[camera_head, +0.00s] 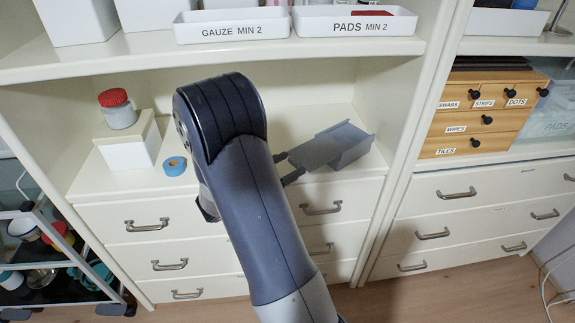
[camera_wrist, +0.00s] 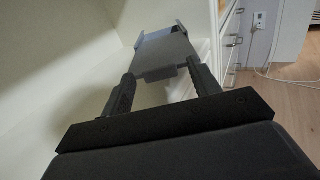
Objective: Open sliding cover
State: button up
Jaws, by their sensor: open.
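A grey box (camera_head: 352,152) sits on the cabinet's middle shelf. Its flat grey sliding cover (camera_head: 312,151) extends toward my gripper (camera_head: 288,167). In the wrist view the cover (camera_wrist: 165,52) lies just ahead, its narrower near end between my two fingertips (camera_wrist: 160,68). The fingers are apart, one on each side of that end, and I cannot tell whether either touches it. A small dark gap shows at the far end of the box. My arm hides part of the shelf and the gripper's body in the head view.
Left on the shelf are a white box (camera_head: 130,148) with a red-lidded jar (camera_head: 117,108) on top, and a blue tape roll (camera_head: 175,166). White bins (camera_head: 233,27) stand on the shelf above. Drawers with handles (camera_head: 147,225) lie below; a wooden drawer unit (camera_head: 470,135) stands right.

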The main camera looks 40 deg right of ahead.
jog(key=shift+d, duration=0.2)
grip_shut()
dwell(0.6)
